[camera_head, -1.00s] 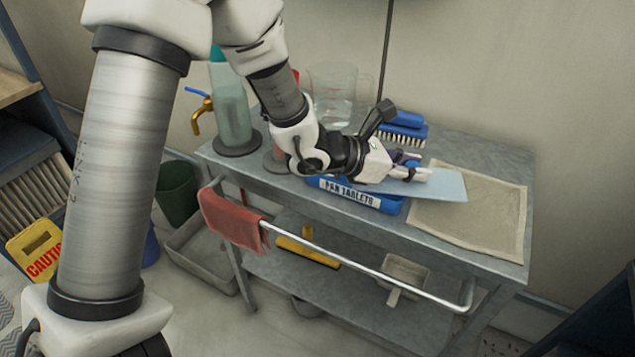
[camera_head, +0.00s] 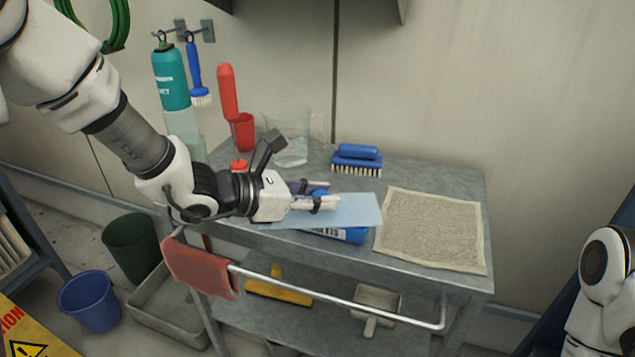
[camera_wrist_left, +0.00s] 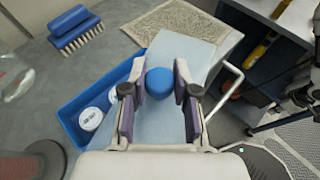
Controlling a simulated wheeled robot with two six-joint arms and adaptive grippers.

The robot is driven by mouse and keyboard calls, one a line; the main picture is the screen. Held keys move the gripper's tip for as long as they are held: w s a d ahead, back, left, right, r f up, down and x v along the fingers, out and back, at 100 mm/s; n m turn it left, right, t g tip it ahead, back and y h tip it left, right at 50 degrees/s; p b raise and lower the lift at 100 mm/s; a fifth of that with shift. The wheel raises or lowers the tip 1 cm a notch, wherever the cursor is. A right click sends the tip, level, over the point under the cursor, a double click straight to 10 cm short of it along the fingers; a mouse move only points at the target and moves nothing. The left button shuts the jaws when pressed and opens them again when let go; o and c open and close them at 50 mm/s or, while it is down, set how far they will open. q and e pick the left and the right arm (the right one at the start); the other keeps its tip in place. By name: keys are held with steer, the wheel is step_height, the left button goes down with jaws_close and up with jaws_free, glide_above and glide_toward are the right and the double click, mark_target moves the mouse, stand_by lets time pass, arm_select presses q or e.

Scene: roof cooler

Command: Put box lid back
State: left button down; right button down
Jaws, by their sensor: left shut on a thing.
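My left gripper (camera_head: 318,196) is shut on the blue round knob (camera_wrist_left: 159,82) of a pale blue, flat box lid (camera_head: 352,210). The lid also shows in the left wrist view (camera_wrist_left: 185,50). It sits over part of the blue box (camera_head: 352,235) on the metal table. In the left wrist view the open part of the blue box (camera_wrist_left: 70,115) shows to the left of the lid, with white round tablets (camera_wrist_left: 90,118) inside. I cannot tell whether the lid touches the box rim. My right gripper is not in view; only part of my right arm shows at the right edge.
A grey cloth mat (camera_head: 432,232) lies right of the box. A blue brush (camera_head: 357,160) and a clear jug (camera_head: 286,138) stand behind. A teal-topped bottle (camera_head: 172,85) is at the left. A rail with a red cloth (camera_head: 200,266) runs along the table front.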

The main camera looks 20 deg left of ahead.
arm_select(q)
steer(key=w+f, duration=0.1)
steer(key=w, duration=0.1)
steer(key=w+a+f+p, duration=0.1)
steer(key=w+f, duration=0.1)
steer(key=w, duration=0.1)
steer(key=w+a+f, duration=0.1)
steer(key=w, duration=0.1)
steer(key=shift+w+a+f+p, duration=0.2)
steer(key=shift+w+a+p, duration=0.05)
steer(key=shift+w+p, duration=0.15)
steer(key=shift+w, duration=0.1)
steer(key=shift+f, duration=0.1)
steer(key=shift+f+b, duration=0.35)
steer(key=shift+b, duration=0.25)
steer(key=c, duration=0.9)
jaws_free()
steer(key=shift+r, duration=0.1)
